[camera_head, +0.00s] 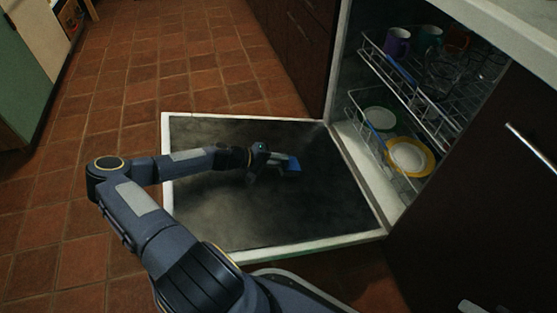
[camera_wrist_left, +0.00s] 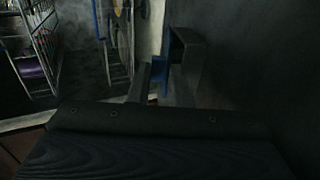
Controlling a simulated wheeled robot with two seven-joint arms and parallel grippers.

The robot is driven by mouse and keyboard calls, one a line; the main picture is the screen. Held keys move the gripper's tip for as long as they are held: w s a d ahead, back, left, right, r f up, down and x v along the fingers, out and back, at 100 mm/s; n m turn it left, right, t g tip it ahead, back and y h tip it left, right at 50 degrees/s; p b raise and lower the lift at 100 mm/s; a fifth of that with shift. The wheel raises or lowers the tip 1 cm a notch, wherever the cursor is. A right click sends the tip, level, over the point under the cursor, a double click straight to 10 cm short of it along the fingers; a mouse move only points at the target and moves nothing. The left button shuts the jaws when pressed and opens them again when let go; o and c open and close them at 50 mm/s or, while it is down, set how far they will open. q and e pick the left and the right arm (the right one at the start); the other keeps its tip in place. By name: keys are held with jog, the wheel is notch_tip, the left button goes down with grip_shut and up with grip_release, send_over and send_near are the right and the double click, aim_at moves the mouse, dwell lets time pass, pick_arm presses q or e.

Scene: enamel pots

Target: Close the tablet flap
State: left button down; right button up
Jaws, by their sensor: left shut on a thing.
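The dishwasher door (camera_head: 215,215) lies open and flat, its dark inner face up. A small blue part, which looks like the tablet flap (camera_head: 293,164), stands up from that face right of its middle. My left gripper (camera_head: 277,165) reaches low over the door from the left and is at the blue part. In the left wrist view the blue flap (camera_wrist_left: 158,76) shows between the grey fingers of my left gripper (camera_wrist_left: 166,72), which are shut on it. The tablet compartment cannot be made out. My right gripper is not in view.
The dishwasher's racks stand right of the door. The upper rack (camera_head: 405,82) holds a purple mug (camera_head: 397,42) and a teal mug (camera_head: 429,38); the lower rack (camera_head: 372,140) holds a yellow-rimmed plate (camera_head: 410,157) and other dishes. Tiled floor (camera_head: 160,70) lies free at the left.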

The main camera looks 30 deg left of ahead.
pick_arm(q)
jog(key=shift+d, duration=0.1)
jog(key=c, duration=1.4)
grip_release()
